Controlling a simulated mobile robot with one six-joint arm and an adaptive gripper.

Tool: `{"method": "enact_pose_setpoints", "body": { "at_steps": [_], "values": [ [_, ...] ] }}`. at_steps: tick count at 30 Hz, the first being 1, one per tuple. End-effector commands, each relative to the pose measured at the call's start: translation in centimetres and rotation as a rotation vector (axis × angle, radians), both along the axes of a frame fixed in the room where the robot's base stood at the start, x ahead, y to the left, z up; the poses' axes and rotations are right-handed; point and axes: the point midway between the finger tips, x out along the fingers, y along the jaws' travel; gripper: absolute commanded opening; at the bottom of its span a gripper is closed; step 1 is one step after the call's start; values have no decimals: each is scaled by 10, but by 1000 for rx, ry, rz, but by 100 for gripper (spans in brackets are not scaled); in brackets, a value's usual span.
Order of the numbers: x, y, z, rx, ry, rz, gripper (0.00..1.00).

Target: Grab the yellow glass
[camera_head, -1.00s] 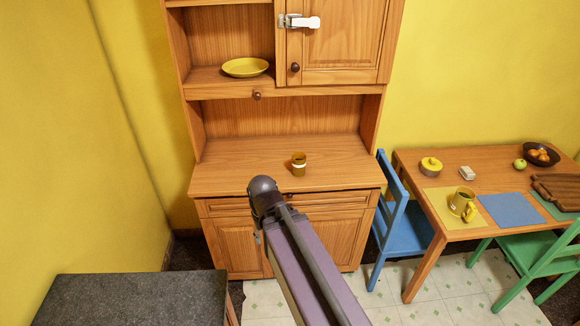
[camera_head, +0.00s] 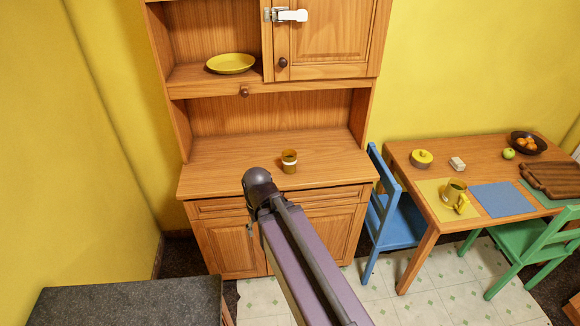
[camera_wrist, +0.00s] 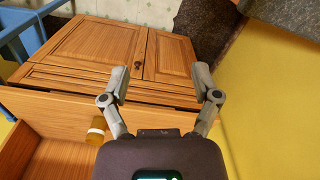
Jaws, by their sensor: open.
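The yellow glass (camera_head: 289,161), amber-brown with a pale band, stands upright on the counter of the wooden hutch, right of the counter's middle. In the head view my arm hides most of the gripper.
The hutch counter (camera_head: 230,165) is otherwise clear. A yellow plate (camera_head: 231,63) lies on the shelf above. At right, a table (camera_head: 470,160) holds a yellow mug (camera_head: 455,190), a lidded pot and fruit. A blue chair (camera_head: 400,218) stands between. A dark worktop (camera_head: 130,298) is at lower left.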

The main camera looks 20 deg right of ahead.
Motion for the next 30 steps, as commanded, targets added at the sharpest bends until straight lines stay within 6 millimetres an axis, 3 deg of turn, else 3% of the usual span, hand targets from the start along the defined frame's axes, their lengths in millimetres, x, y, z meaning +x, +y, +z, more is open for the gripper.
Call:
{"method": "enact_pose_setpoints", "body": {
  "at_steps": [8, 14, 23, 30],
  "values": [
    [35, -2, -19, 72, -80, 37, 100],
    [92, -20, -42, 172, -238, 99, 100],
    [189, -83, -62, 258, -583, 166, 100],
    [254, -162, -67, 224, -869, 163, 100]
  ]
}}
